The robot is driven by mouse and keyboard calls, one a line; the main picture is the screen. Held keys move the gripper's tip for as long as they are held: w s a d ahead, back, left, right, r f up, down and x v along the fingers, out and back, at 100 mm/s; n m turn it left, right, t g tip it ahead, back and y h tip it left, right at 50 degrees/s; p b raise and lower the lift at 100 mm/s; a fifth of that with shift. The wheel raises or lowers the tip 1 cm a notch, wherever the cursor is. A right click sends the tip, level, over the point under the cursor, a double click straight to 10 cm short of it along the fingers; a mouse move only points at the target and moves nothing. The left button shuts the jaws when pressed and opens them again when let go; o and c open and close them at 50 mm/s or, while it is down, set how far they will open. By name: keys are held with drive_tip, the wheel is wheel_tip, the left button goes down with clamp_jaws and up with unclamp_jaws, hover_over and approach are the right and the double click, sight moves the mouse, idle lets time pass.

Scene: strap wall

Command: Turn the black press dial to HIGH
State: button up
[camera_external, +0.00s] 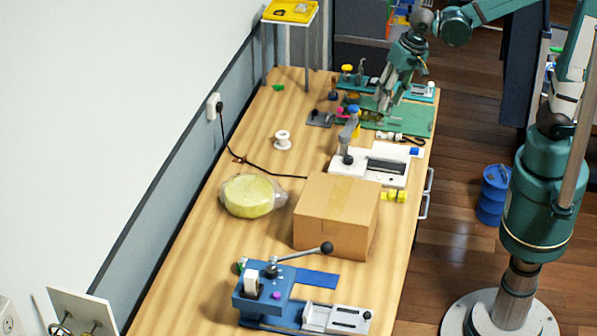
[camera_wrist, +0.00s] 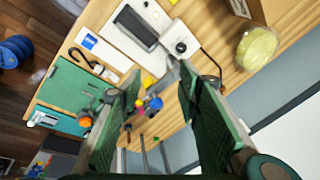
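A white device (camera_external: 340,165) with a dark panel stands mid-table and carries a round black dial (camera_external: 347,160). In the wrist view, the black dial (camera_wrist: 181,47) shows on the white device's face (camera_wrist: 120,47). A blue machine (camera_external: 262,300) at the near end has a ball-tipped lever (camera_external: 327,248) and a small black knob (camera_external: 272,271). I cannot tell which of these is the press, and no HIGH mark is readable. My gripper (camera_external: 384,104) hangs over the green mat at the far end. In the wrist view, my gripper (camera_wrist: 160,84) has its fingers apart and nothing between them.
A cardboard box (camera_external: 335,215) stands between the white device and the blue machine. A bagged yellow disc (camera_external: 249,195), a white spool (camera_external: 283,140) and a black cable (camera_external: 258,167) lie to the left. Small tools and coloured parts crowd the green mat (camera_external: 415,118).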

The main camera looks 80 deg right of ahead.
drive_tip(key=s+d+r+n+t+b, duration=0.1)
drive_tip(key=s+d+r+n, duration=0.1)
drive_tip(key=s+n, duration=0.2)
drive_tip(key=shift+s+r+t, duration=0.2)
drive_tip(key=shift+s+t, duration=0.1)
drive_tip(key=shift+s, duration=1.2)
drive_tip(key=w+a+f+n+g+p, duration=0.1)
drive_tip(key=w+a+f, duration=0.1)
drive_tip(key=w+f, duration=0.3)
drive_tip(key=w+a+f+g+p, duration=0.2)
drive_tip(key=w+a+f, duration=0.1)
drive_tip(key=w+f, duration=0.2)
drive_tip(key=w+a+f+n+g+p, duration=0.1)
drive_tip(key=w+a+f+g+p, duration=0.1)
drive_tip(key=w+f, duration=0.3)
drive_tip(key=shift+w+a+f+n, duration=0.15)
drive_tip(key=shift+w+n, duration=0.15)
drive_tip(key=shift+w, duration=1.45)
